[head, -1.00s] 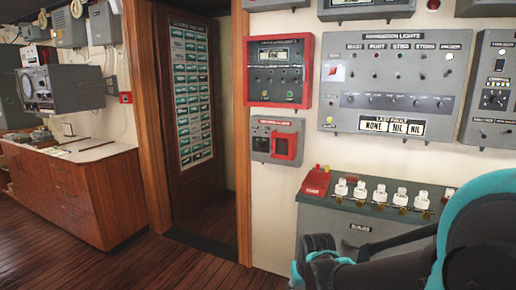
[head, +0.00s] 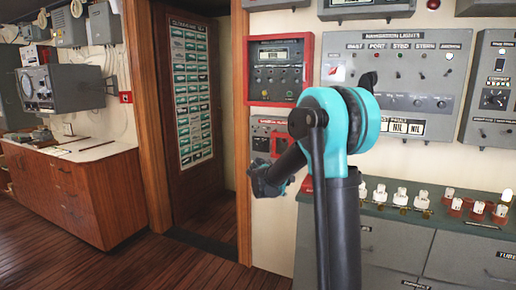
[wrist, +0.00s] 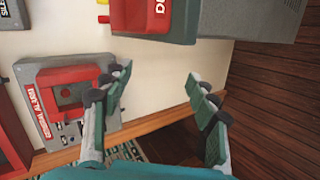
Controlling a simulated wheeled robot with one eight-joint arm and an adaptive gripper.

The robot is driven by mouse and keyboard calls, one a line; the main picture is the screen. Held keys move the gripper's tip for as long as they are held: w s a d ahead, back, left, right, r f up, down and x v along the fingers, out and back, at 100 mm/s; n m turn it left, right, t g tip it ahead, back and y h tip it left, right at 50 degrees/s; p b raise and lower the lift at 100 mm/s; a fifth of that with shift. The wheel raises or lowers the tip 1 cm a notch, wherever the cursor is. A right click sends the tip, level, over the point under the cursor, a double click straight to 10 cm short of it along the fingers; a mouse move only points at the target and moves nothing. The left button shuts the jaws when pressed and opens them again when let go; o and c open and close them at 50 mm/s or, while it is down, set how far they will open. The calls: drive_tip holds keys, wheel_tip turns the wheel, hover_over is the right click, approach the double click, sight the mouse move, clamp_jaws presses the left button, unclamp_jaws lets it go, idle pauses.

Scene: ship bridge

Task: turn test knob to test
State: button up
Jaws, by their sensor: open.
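I cannot tell which control is the test knob; no label reading "test" is legible. A red-framed panel (head: 277,53) with a small display and several small knobs hangs on the wall. Below it is the grey and red general alarm box (head: 262,142), partly hidden by my arm. In the wrist view the general alarm box (wrist: 70,97) lies at the left, turned sideways, with small controls along its edge. My gripper (head: 262,180) is just below that box in the head view. In the wrist view my gripper (wrist: 158,88) is open, with nothing between its fingers.
The navigation lights panel (head: 400,60) is to the right, partly behind my arm. A grey cabinet (head: 465,255) with bulbs on top stands below it. A doorway (head: 205,200) is left of the wall panels. Wooden floor (head: 60,240) is clear at the left.

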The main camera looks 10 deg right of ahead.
drive_tip(key=w+a+r+n+t+h, duration=0.1)
drive_tip(key=w+a+r+n, duration=0.15)
drive_tip(key=w, duration=0.45)
drive_tip(key=w+a+r+n+t, duration=0.1)
drive_tip(key=w+a+n+t, duration=0.15)
drive_tip(key=w, duration=0.35)
drive_tip(key=n+t, duration=0.3)
drive_tip(key=n, duration=0.2)
approach(259, 146)
drive_tip(key=x, duration=0.9)
drive_tip(key=shift+w+h, duration=0.25)
drive_tip(key=shift+h, duration=0.05)
drive_tip(key=c, duration=1.2)
